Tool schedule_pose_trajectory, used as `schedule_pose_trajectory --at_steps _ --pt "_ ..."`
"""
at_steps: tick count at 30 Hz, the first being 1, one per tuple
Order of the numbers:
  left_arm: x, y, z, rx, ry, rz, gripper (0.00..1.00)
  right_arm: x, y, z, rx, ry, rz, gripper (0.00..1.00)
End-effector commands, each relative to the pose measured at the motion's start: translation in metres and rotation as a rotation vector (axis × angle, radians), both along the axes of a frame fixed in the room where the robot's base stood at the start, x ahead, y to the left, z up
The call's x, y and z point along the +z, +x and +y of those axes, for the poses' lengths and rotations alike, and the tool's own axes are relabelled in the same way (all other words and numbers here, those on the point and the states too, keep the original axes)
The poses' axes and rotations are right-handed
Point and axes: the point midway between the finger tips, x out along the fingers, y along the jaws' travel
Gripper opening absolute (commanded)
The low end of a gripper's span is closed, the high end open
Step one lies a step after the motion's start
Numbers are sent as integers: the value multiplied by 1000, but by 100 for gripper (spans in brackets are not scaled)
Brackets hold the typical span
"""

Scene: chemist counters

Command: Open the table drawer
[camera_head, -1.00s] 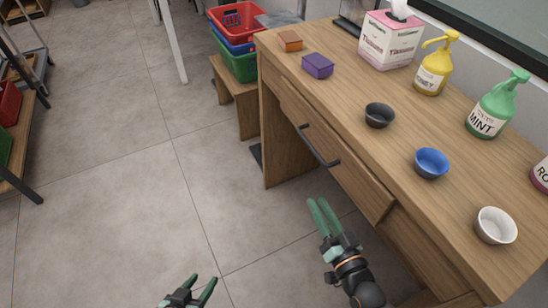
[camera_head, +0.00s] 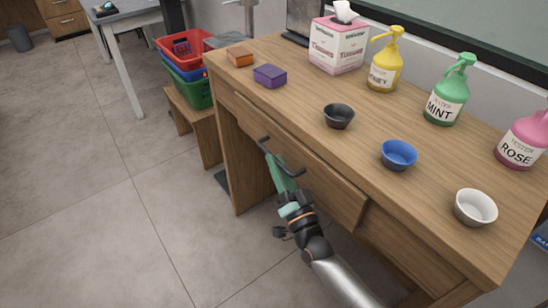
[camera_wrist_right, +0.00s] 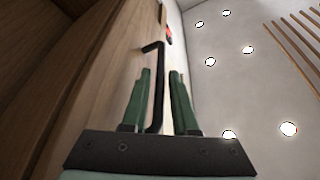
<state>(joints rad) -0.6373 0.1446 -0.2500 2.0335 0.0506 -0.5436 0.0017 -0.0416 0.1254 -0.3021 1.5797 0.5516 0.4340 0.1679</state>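The wooden table drawer (camera_head: 335,196) is in the front of the table (camera_head: 420,205); its front looks flush, so it appears closed. Its black bar handle (camera_head: 297,173) is on the drawer front, partly hidden by my right gripper. My right gripper (camera_head: 275,162), with green fingers, is at the handle. In the right wrist view, the fingers of the right gripper (camera_wrist_right: 165,98) stand apart, with the handle (camera_wrist_right: 159,85) between them, close to the left finger; I cannot tell whether they touch. My left gripper is out of view.
On the tabletop are a black bowl (camera_head: 339,116), blue bowl (camera_head: 398,154), white bowl (camera_head: 475,207), purple box (camera_head: 270,76), orange box (camera_head: 240,57), tissue box (camera_head: 338,46) and several pump bottles (camera_head: 446,95). Stacked baskets (camera_head: 187,68) stand behind left. The floor (camera_head: 90,200) at left is clear.

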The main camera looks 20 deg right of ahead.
Motion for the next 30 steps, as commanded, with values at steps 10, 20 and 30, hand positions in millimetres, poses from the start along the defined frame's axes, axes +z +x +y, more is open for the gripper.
schedule_pose_trajectory --at_steps 10,20,30 --pt "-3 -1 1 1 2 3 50 6 21 2 -1 -1 1 27" --pt "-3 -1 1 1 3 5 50 6 20 2 -1 -1 1 10" --pt "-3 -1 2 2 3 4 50 6 20 2 -1 -1 1 0"
